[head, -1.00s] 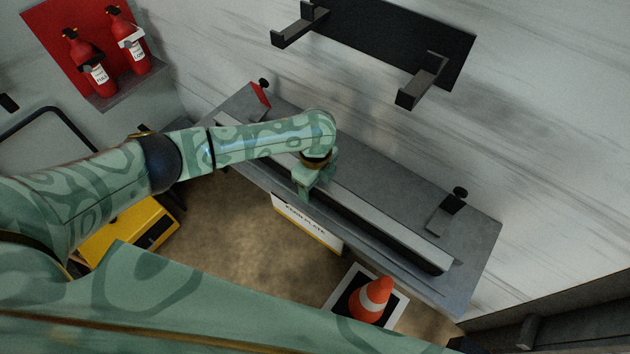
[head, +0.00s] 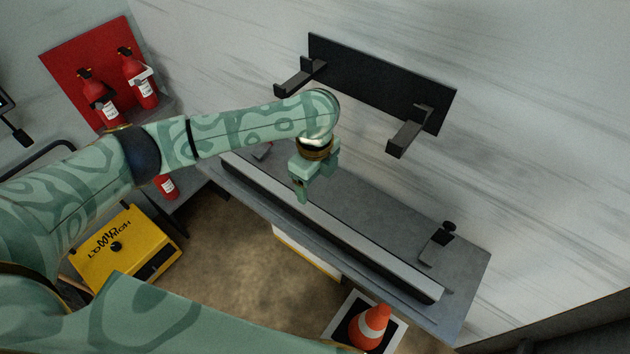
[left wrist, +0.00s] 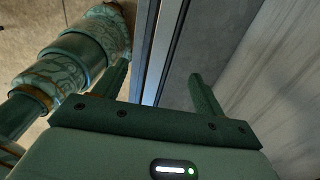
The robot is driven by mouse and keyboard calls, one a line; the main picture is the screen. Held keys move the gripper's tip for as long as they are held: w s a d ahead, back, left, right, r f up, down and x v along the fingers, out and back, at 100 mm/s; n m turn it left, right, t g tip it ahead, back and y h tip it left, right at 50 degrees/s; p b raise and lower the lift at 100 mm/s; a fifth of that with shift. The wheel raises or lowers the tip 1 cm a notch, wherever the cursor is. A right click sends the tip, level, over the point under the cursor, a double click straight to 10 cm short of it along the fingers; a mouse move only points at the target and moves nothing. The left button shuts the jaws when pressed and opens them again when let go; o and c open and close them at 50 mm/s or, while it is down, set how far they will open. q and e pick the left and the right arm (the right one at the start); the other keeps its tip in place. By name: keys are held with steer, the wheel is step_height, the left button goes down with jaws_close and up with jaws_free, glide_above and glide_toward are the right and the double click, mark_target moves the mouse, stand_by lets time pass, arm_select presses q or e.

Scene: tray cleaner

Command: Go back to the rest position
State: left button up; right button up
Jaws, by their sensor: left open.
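My left gripper (head: 304,190) hangs above the left half of a grey bench (head: 385,215), over a long bar (head: 350,232) with a pale top and dark side that lies along the bench. In the left wrist view, my left gripper (left wrist: 157,85) is open, its two green fingers apart with nothing held between them. The bar (left wrist: 157,50) shows between and beyond the fingers. Another patterned green arm of mine crosses the bottom of the head view, and its gripper is not in sight.
A black wall rack (head: 375,85) with two brackets is above the bench. Red fire extinguishers (head: 140,78) stand at the upper left. A yellow box (head: 125,250) is at the lower left. An orange cone (head: 369,326) stands on a floor plate in front of the bench.

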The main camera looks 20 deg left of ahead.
stand_by(0.3)
arm_select(q)
steer(key=s+d+f+n+t+h, duration=0.2)
steer(key=s+d+n+t+h, duration=0.15)
steer(key=s+d, duration=0.45)
steer(key=s+a+r+n+t+y, duration=0.2)
steer(key=s+a+n+y, duration=0.3)
steer(key=a, duration=0.7)
steer(key=s+a+r+n+t+y, duration=0.1)
steer(key=s+a+r+n+y, duration=0.15)
steer(key=s+a+n, duration=0.75)
step_height(320, 180, down, 34)
steer(key=s+d+m+g+h+b, duration=0.1)
steer(key=d+m+g+h+b, duration=0.15)
steer(key=b, duration=0.25)
steer(key=s+f+n+g+h+b, duration=0.1)
steer(key=s+f+n+g+b, duration=0.1)
steer(key=s+f, duration=1.5)
steer(key=shift+s+a+g+b, duration=0.25)
steer(key=shift+s+g+b, duration=0.25)
steer(key=shift+s, duration=0.6)
